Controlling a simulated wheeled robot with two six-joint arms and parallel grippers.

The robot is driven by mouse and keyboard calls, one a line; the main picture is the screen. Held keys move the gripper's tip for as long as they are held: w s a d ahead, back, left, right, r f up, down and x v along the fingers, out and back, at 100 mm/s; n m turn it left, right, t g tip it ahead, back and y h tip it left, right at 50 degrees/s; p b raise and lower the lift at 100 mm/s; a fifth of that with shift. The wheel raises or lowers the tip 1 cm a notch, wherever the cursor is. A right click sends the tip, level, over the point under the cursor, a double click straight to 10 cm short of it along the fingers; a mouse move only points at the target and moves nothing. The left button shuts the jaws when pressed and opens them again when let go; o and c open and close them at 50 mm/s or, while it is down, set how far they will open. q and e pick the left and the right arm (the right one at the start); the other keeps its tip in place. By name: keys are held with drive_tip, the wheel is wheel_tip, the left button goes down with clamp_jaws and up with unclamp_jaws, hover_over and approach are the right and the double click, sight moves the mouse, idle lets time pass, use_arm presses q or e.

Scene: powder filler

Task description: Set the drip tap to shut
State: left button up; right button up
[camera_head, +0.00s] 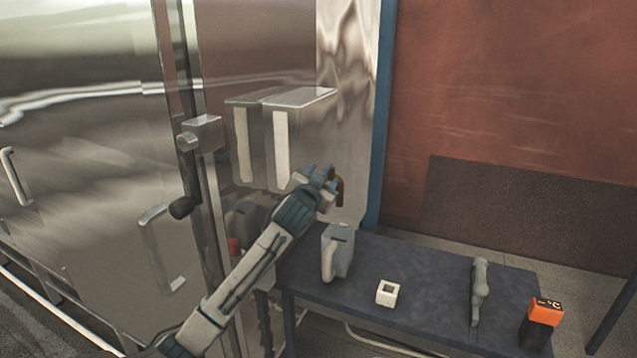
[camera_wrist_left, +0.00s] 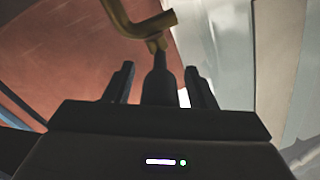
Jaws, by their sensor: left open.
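The drip tap shows as a bent brass spout (camera_head: 339,192) by the steel wall in the head view, partly covered by my gripper. In the left wrist view its brass pipe (camera_wrist_left: 150,27) crosses at the top, and a dark lever (camera_wrist_left: 158,85) hangs from it towards me. My left gripper (camera_head: 322,178) is open at the tap. In the left wrist view its two fingers stand either side of the dark lever, with a visible gap on each side. I cannot tell the tap's setting. My right gripper is out of view.
A dark blue bench (camera_head: 420,285) stands below and right. On it are a grey jug (camera_head: 342,252), a white square block (camera_head: 387,293), a grey handled tool (camera_head: 480,285) and an orange-and-black device (camera_head: 543,316).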

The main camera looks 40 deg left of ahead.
use_arm(q)
drive_tip(key=b+v, duration=0.4)
drive_tip(key=v, duration=0.6)
drive_tip(key=shift+s, duration=0.25)
drive_tip(key=c, duration=0.5)
drive_tip(key=shift+w+f+y, duration=0.1)
drive_tip(key=shift+w+y, duration=0.05)
drive_tip(key=shift+y, duration=0.15)
drive_tip(key=c, duration=0.3)
drive_tip(key=shift+w+a+f+y+b, duration=0.2)
drive_tip(key=shift+w+a+y+b, duration=0.1)
drive_tip(key=shift+y, duration=0.2)
clamp_jaws()
drive_tip(key=w+d+r+m+g+y+b, duration=0.1)
drive_tip(key=w+d+g+y+b, duration=0.1)
drive_tip(key=d+g+y, duration=0.45)
drive_tip(key=w+d+r+m+g+y+b, duration=0.1)
drive_tip(key=w+d+r+g+b, duration=0.15)
drive_tip(key=d, duration=0.65)
drive_tip(key=w+a+f+p, duration=0.2)
drive_tip(key=a+p, duration=0.4)
drive_tip(key=a, duration=0.6)
drive_tip(key=shift+a+g, duration=0.3)
drive_tip(key=shift+a, duration=0.05)
